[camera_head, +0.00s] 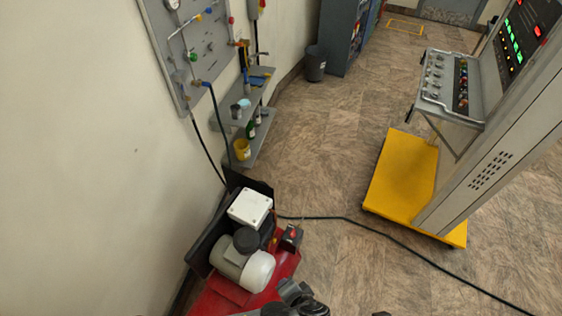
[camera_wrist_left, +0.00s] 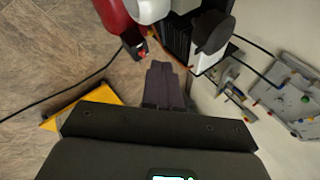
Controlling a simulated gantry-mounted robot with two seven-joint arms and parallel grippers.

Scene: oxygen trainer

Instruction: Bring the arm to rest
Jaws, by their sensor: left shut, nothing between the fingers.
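My left gripper (camera_wrist_left: 164,72) shows in the left wrist view with its two dark fingers together and nothing between them. The fingers are in front of the floor, beside the red machine (camera_wrist_left: 118,18). In the head view, dark grey arm parts show at the bottom edge, in front of the red machine (camera_head: 228,298). The fingertips cannot be made out there. I cannot make out my right gripper in either view.
The grey motor (camera_head: 240,262) and white box (camera_head: 250,207) sit on the red machine by the wall. A yellow-based console (camera_head: 400,180) stands at right. A black cable (camera_head: 345,218) crosses the floor. A wall panel (camera_head: 185,50) and shelves (camera_head: 228,108) are at left.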

